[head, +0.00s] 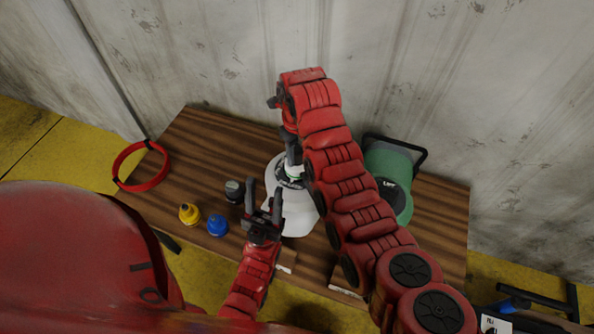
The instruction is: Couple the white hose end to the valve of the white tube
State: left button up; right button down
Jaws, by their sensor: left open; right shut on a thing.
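A rounded white body (298,215), which appears to be the white tube, stands on the wooden table. Dark and pale round parts show at its top, where the valve appears to be. My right gripper (293,158) reaches down over this top and is shut on a small white piece (294,172), apparently the white hose end. I cannot tell whether it touches the valve. My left gripper (264,208) is open and empty, its fingers pointing up the picture at the left side of the white body.
Yellow (189,213), blue (217,225) and dark (234,191) fittings stand on the table (200,150) left of my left gripper. A red ring (142,166) is at the table's left edge. A green device (391,178) stands at the right, partly behind my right arm. A wall closes the back.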

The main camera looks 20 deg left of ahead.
jog(key=shift+c, duration=1.9)
grip_release()
notch_tip(320, 180, up, 6)
jog(key=p, duration=0.4)
jog(key=shift+r, duration=0.2)
notch_tip(320, 180, up, 11)
jog(key=shift+b, duration=0.45)
